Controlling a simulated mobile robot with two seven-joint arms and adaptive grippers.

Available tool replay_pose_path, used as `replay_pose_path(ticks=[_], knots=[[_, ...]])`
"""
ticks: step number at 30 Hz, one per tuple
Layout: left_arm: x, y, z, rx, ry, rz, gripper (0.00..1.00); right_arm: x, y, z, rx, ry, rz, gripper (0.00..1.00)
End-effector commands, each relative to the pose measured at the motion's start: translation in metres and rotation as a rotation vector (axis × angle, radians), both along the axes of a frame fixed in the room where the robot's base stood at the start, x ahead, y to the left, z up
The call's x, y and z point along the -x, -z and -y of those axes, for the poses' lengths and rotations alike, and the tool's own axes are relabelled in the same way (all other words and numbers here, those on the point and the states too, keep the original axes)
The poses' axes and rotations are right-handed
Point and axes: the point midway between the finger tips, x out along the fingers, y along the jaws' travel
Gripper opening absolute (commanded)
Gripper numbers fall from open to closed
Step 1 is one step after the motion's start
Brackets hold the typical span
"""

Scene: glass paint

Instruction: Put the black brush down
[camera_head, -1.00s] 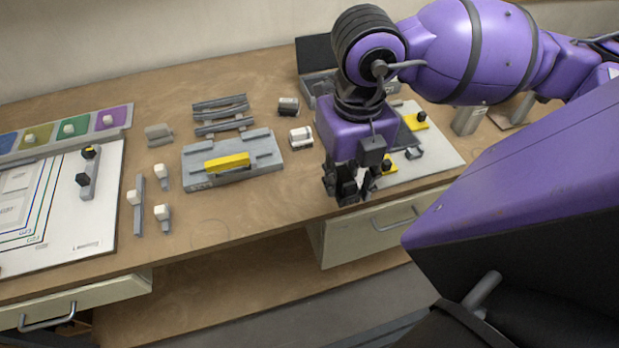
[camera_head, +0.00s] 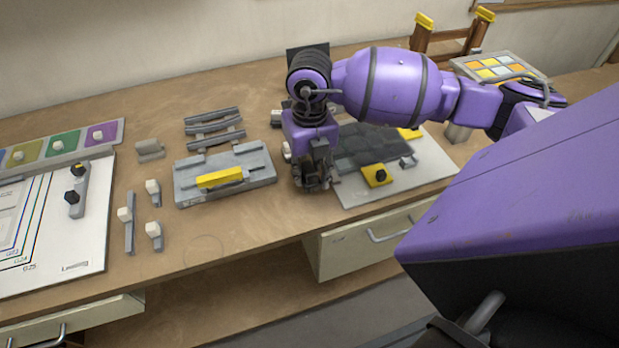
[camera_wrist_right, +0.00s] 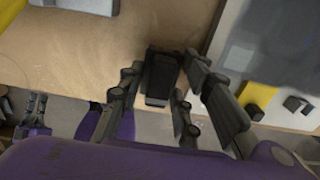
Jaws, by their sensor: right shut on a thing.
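The black brush (camera_wrist_right: 160,78) shows in the right wrist view as a dark block between the fingers of my right gripper (camera_wrist_right: 172,100), which is shut on it. In the head view my right gripper (camera_head: 313,186) points down over the table, between the grey tray (camera_head: 195,196) with the yellow bar and the pale board with the dark panel. The brush is hard to make out there among the dark fingers. I cannot tell whether it touches the table.
The pale board (camera_head: 428,180) bears a dark panel (camera_head: 372,150) and a yellow block with a black knob (camera_head: 377,175). Small grey pieces with white knobs (camera_head: 153,187) stand left of the tray. Grey rails (camera_head: 214,128) lie behind it. The tabletop front of the tray is bare.

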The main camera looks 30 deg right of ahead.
Motion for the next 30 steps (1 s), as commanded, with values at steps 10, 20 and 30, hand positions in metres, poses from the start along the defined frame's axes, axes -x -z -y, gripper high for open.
replay_pose_path(ticks=[10,20,30], knots=[[0.000,0.000,0.002,0.003,-0.004,0.000,0.00,0.002,0.025,-0.001,0.000,-0.002,-0.002,0.04],[0.000,0.002,0.004,0.011,-0.010,-0.002,0.00,0.002,0.030,0.000,0.000,-0.002,-0.003,0.45],[0.000,0.001,0.004,0.010,-0.009,0.000,0.00,0.002,0.029,-0.001,0.000,-0.001,-0.002,0.51]])
